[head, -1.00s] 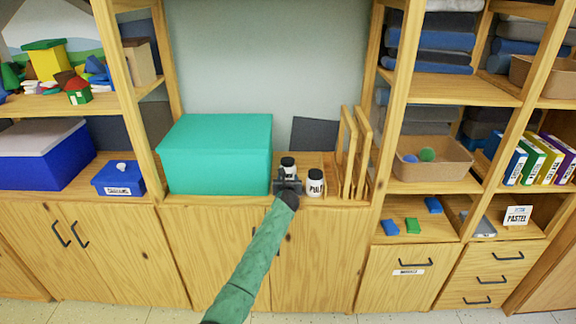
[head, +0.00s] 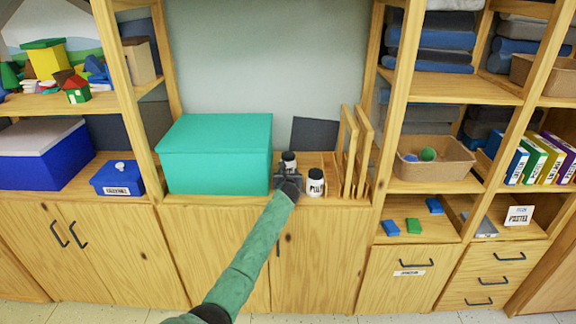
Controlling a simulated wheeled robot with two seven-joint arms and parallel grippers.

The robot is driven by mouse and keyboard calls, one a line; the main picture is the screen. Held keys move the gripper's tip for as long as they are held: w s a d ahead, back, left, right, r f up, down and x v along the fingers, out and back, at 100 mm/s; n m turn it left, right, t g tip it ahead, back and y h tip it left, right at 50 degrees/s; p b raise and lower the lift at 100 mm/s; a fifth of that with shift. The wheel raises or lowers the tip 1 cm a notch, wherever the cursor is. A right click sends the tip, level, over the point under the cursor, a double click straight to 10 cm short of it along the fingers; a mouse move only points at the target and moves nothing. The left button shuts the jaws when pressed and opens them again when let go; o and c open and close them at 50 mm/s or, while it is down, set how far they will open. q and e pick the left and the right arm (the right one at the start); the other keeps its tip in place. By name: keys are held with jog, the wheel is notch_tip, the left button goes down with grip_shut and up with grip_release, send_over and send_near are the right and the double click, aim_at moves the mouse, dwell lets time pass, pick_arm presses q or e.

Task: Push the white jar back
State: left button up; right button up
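Two white jars with black lids stand on the cabinet top between the teal box and the wooden frames. One white jar (head: 289,160) is at the left, behind my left gripper, with only its upper part showing. The other white jar (head: 315,186) stands a little nearer the front edge, to the right, with dark lettering on it. My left gripper (head: 288,174) is right in front of the left jar, close against it in this view. Contact and the gap between its fingers cannot be made out. My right gripper is not in view.
A large teal box (head: 215,158) stands close to the left of the gripper. Upright wooden frames (head: 346,150) stand to the right of the jars. A dark panel (head: 314,134) leans on the back wall. A little bare cabinet top lies behind the jars.

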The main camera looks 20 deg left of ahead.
pick_arm(q)
jog(key=shift+r+b+x, duration=0.2)
jog(key=shift+b+x, duration=0.2)
jog(key=shift+x, duration=0.7)
jog(key=shift+s, duration=0.1)
jog(key=shift+f+p+v, duration=0.15)
jog(key=shift+p+v, duration=0.55)
jog(key=shift+p, duration=0.05)
jog(key=shift+f+p+v, duration=0.1)
jog(key=shift+p+v, duration=0.55)
jog(key=shift+p, duration=0.1)
jog(key=shift+s+r, duration=0.1)
jog(key=shift+r, duration=0.05)
